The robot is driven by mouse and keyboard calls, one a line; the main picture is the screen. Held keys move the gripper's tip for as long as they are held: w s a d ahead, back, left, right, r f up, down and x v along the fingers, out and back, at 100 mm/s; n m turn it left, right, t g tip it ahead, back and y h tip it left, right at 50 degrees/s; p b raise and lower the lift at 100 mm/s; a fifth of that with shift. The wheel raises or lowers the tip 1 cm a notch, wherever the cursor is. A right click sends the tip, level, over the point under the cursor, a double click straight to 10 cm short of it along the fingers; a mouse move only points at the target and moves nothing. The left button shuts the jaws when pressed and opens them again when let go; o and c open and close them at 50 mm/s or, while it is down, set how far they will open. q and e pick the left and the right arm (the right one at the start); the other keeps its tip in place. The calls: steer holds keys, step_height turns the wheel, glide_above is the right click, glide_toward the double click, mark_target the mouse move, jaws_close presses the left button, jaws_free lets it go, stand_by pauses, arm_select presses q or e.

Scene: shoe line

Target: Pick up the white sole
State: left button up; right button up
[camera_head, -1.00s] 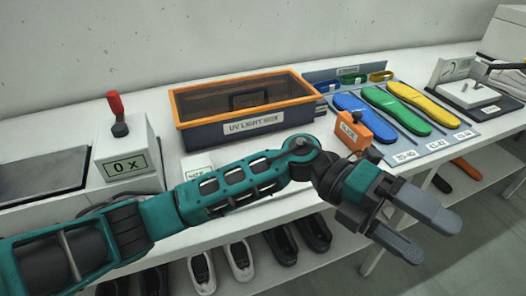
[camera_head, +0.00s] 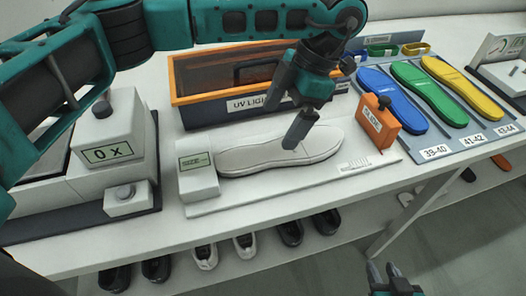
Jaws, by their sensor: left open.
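The white sole (camera_head: 250,158) lies flat on a white measuring board (camera_head: 290,190), between a block labelled SIZE (camera_head: 197,176) on the left and an orange slider block (camera_head: 374,122) on the right. My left gripper (camera_head: 291,104) is open above the sole, pointing down. Its nearer fingertip overlaps the sole's right half in the picture; I cannot tell whether it touches. My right gripper (camera_head: 388,280) shows only in part at the bottom edge, away from the sole, and its opening is unclear.
An orange-rimmed UV light box (camera_head: 187,113) stands close behind the sole. Blue (camera_head: 390,98), green (camera_head: 430,92) and yellow (camera_head: 462,88) insoles lie on a rack to the right. A white box with a counter display (camera_head: 107,154) stands left. Several shoes sit on the shelf below.

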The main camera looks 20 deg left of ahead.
mark_target(264, 153)
arm_select(q)
steer(key=x, duration=0.7)
steer(key=shift+s+f+p, duration=0.25)
steer(key=shift+f+p, duration=0.15)
steer(key=c, duration=1.3)
steer(key=shift+r, duration=0.1)
